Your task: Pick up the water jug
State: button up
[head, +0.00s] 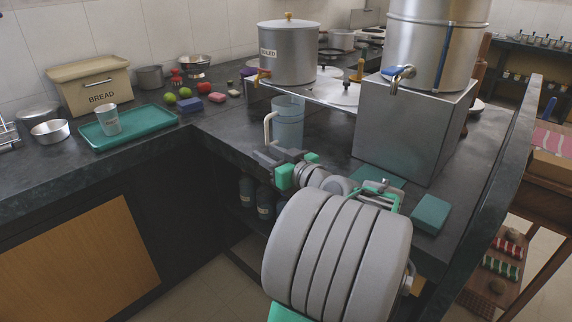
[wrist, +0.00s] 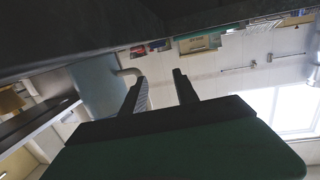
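The water jug (head: 289,128) is a translucent blue-grey vessel with a pale handle on its left side. It stands upright on the dark counter below the raised steel shelf. My gripper (head: 267,157) is in front of the jug's lower part, near the counter edge. In the wrist view the jug (wrist: 98,84) is at the left, with its pale handle beside the left finger. My gripper (wrist: 159,75) is open there, and no object shows between its two fingers. Whether a finger touches the handle cannot be told.
A steel canister (head: 288,58) stands on the shelf above the jug. A large steel box (head: 412,135) with a tapped canister (head: 437,45) is to the right. A teal tray (head: 128,134) with a cup lies left. A teal block (head: 431,214) is near my arm.

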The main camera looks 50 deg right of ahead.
aim_at(268, 139)
jog(key=d, duration=0.1)
jog(key=s+d+h, duration=0.1)
jog(key=d, duration=0.1)
jog(key=shift+s+r+m+t, duration=0.15)
jog(key=shift+s+m+t, duration=0.2)
jog(key=shift+m+t, duration=0.05)
jog(key=w, duration=0.2)
jog(key=w+d, duration=0.1)
jog(key=w, duration=0.1)
jog(key=w+b, duration=0.1)
jog(key=w, duration=0.2)
jog(key=shift+d+r, duration=0.1)
jog(key=shift+d, duration=0.05)
grip_shut()
dwell(0.5)
jog(key=shift+r, duration=0.15)
